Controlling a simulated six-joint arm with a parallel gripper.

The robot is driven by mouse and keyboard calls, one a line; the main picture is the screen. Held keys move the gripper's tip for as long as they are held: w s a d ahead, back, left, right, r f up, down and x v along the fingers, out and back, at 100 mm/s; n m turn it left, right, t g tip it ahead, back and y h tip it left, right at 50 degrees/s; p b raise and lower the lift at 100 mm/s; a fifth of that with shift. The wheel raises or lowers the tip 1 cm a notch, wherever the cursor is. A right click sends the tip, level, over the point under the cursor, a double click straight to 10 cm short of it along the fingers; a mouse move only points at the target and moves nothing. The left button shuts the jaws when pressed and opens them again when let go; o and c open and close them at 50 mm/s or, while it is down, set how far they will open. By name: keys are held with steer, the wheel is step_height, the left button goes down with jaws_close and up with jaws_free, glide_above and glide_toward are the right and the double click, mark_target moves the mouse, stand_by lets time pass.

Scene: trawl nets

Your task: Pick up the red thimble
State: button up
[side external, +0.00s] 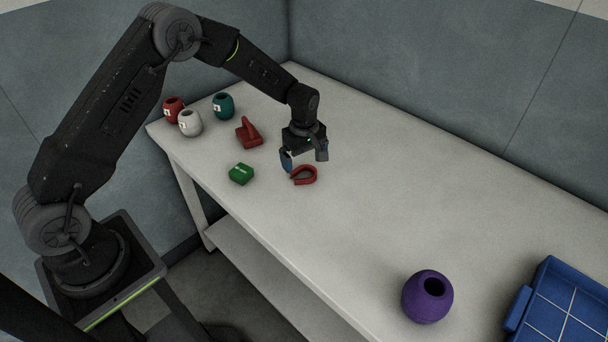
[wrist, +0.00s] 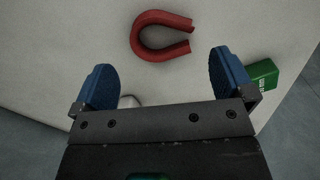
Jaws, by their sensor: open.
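The red thimble (side external: 311,175) is a U-shaped piece lying flat on the white table (side external: 360,220). In the wrist view the thimble (wrist: 141,36) lies beyond the fingertips, its closed bend to the left and its open ends to the right. My gripper (side external: 304,160) is open and empty, pointing down just above and behind the thimble in the side view. In the wrist view the gripper (wrist: 161,60) shows two blue-padded fingers spread wide, with the thimble apart from both.
A green box (side external: 241,174) and a red object with an upright part (side external: 248,133) lie left of the gripper. Red (side external: 173,110), white (side external: 190,123) and teal (side external: 223,106) jars stand behind. A purple pot (side external: 427,297) and blue crate (side external: 524,304) are right; between is clear.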

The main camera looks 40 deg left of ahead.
mark_target(304, 172)
step_height(304, 172, down, 5)
steer(key=shift+s+d+r, duration=0.1)
steer(key=shift+s, duration=0.05)
steer(key=shift+c, duration=0.5)
steer(key=c, duration=0.7)
steer(key=shift+c, duration=0.5)
steer(key=shift+r, duration=0.15)
